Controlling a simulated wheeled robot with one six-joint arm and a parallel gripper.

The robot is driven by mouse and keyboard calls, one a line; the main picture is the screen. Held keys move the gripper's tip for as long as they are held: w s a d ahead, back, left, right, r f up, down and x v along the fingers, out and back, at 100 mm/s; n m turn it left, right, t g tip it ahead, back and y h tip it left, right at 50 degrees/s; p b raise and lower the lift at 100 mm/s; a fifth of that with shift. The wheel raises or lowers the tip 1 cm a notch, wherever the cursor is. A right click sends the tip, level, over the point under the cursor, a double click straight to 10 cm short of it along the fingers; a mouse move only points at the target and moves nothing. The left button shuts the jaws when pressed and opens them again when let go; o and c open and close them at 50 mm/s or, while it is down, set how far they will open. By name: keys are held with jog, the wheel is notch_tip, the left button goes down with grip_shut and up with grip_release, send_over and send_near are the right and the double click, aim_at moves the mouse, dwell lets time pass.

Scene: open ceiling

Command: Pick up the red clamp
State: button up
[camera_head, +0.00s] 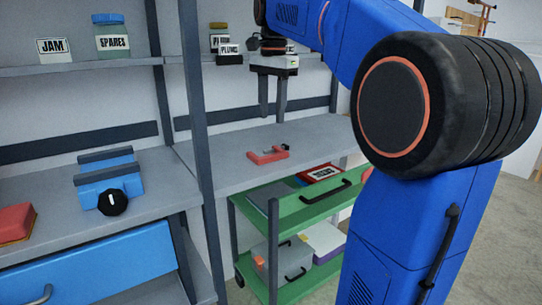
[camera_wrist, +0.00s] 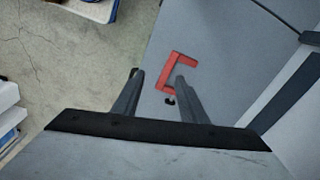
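The red clamp (camera_head: 268,155) lies flat on the grey shelf (camera_head: 232,171) in the head view. It has a C-shaped red frame and a small dark screw end. In the wrist view the clamp (camera_wrist: 170,68) lies ahead of the fingers, nearer the right finger, which overlaps its edge in the picture. My gripper (camera_head: 273,116) points down above the shelf in the head view, with its two fingers apart and nothing between them. The fingers also show spread in the wrist view (camera_wrist: 158,84). The fingertips appear apart from the clamp.
A dark upright post (camera_head: 197,110) stands left of the clamp. A green cart (camera_head: 300,213) with a red box (camera_head: 320,173) stands below the shelf edge. A blue vise (camera_head: 108,181) sits on the left shelf. Bare shelf surrounds the clamp.

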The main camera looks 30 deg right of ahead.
jog(key=w+d+r+m, duration=0.2)
jog(key=w+d+r, duration=0.1)
jog(key=w, duration=0.1)
send_over(275, 154)
jog(key=shift+m+g, duration=0.4)
jog(key=f, duration=1)
jog(key=shift+s+f, duration=0.25)
jog(key=shift+f, duration=0.15)
jog(key=shift+w+f, duration=0.2)
jog(key=shift+f, duration=3.05)
grip_shut()
